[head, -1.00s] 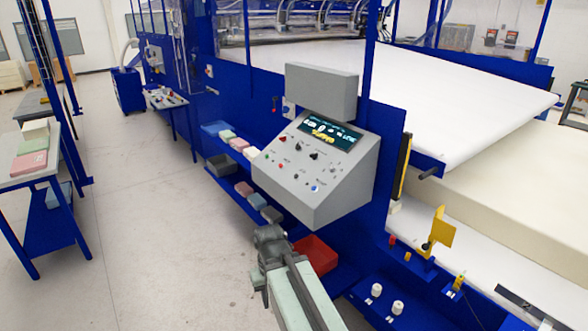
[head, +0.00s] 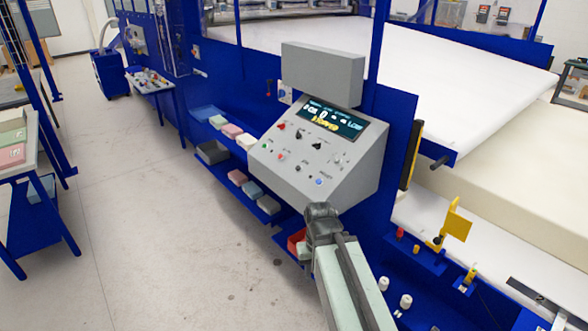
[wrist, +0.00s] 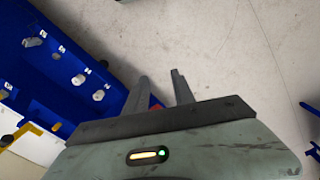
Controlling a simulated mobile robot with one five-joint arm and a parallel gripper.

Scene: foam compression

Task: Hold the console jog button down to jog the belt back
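The grey console (head: 289,185) with a sloped face stands against the blue machine in the head view. Its face carries a lit display (head: 331,118), dark knobs and several small buttons, among them a blue button (head: 319,181) at the lower right and a red button (head: 281,156) at the lower left. The labels are too small to read, so I cannot tell which is the jog button. My gripper (head: 320,210) is just below the console's lower edge in the picture, apart from the buttons. In the wrist view my gripper's fingers (wrist: 160,77) are spread, with nothing between them.
The white belt (head: 420,85) and a thick cream foam block (head: 510,170) lie behind, right of the console. Shelves with foam samples (head: 238,178) and a partly hidden red bin (head: 295,243) are below it. White knobs (head: 384,283) sit on a blue ledge.

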